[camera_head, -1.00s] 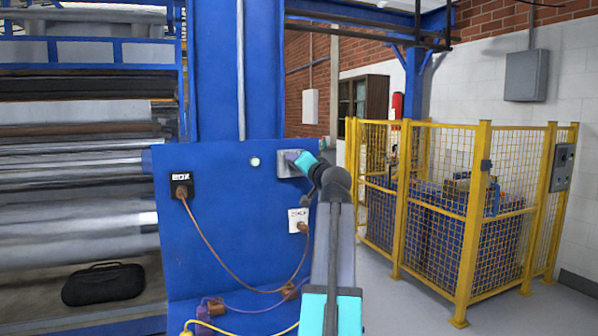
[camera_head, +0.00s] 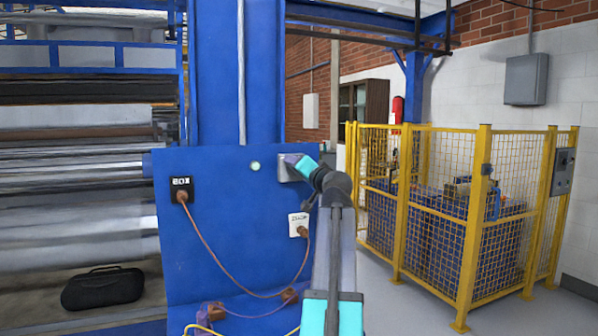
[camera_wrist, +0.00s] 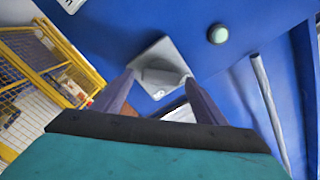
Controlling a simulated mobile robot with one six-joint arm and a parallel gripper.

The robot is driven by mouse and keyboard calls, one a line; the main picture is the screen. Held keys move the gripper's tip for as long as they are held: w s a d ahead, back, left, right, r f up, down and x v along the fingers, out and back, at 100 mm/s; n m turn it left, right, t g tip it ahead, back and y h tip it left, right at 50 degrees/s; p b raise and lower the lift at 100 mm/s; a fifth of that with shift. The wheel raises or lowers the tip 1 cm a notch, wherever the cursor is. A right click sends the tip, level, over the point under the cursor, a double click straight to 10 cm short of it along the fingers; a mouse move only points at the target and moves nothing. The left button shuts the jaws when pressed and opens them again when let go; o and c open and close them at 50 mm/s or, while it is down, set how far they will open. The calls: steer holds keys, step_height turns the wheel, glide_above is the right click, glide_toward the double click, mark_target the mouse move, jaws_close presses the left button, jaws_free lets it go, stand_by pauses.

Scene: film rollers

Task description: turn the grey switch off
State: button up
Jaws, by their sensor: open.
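The grey switch (camera_head: 281,170) is mounted on the blue panel (camera_head: 225,220), partly hidden behind my gripper in the head view. In the wrist view the switch (camera_wrist: 158,58) shows as a grey square plate, tilted in the picture, with a raised grey knob at its middle. My gripper (camera_wrist: 159,82) is open, with its two purple-grey fingers apart. The fingertips appear on either side of the knob, close to the plate; I cannot tell whether they touch it. In the head view my gripper (camera_head: 288,161) is right at the switch.
A round pale button (camera_head: 255,165) sits left of the switch; it also shows in the wrist view (camera_wrist: 218,34). A black socket (camera_head: 181,189) and a white socket (camera_head: 299,225) have brown cables. A yellow mesh fence (camera_head: 440,235) stands to the right.

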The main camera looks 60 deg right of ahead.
steer(key=v, duration=1.3)
steer(key=shift+s+a, duration=0.2)
steer(key=shift+a, duration=0.05)
